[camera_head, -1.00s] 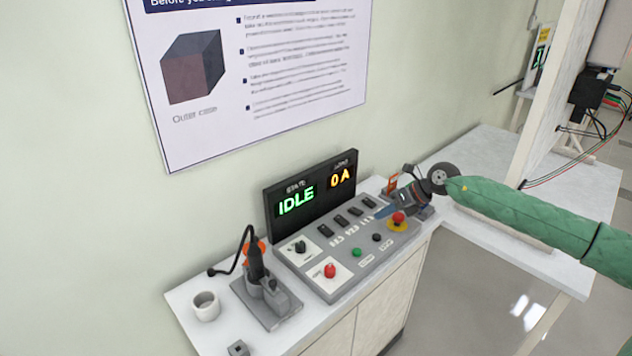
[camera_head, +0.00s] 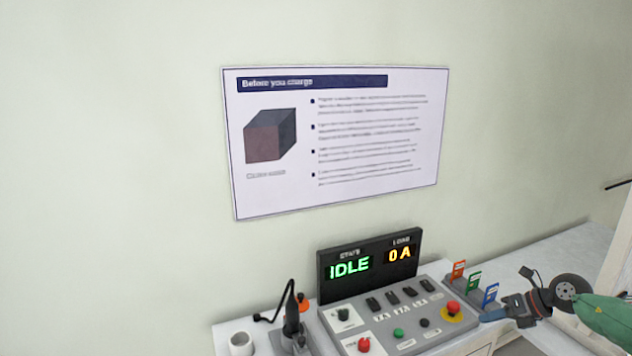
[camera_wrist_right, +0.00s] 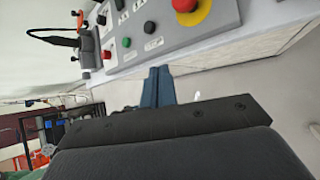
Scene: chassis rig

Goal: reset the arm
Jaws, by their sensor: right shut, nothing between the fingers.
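My right gripper (camera_head: 492,315) comes in from the right edge on a green-sleeved arm. Its blue fingers are shut and empty, just right of the control panel's front corner. In the right wrist view the shut fingers (camera_wrist_right: 158,86) point toward the panel's front edge, apart from it. The grey control panel (camera_head: 380,325) has a red emergency button (camera_head: 452,307) on a yellow ring, a green button (camera_head: 398,333), a black button and several switches. Its display (camera_head: 370,262) reads IDLE and 0 A. My left gripper is not in view.
A black plug (camera_head: 291,318) with a cable stands in a grey holder left of the panel, beside a white cup (camera_head: 241,343). Red, green and blue tags (camera_head: 474,282) stand behind my right gripper. A poster (camera_head: 335,140) hangs on the wall.

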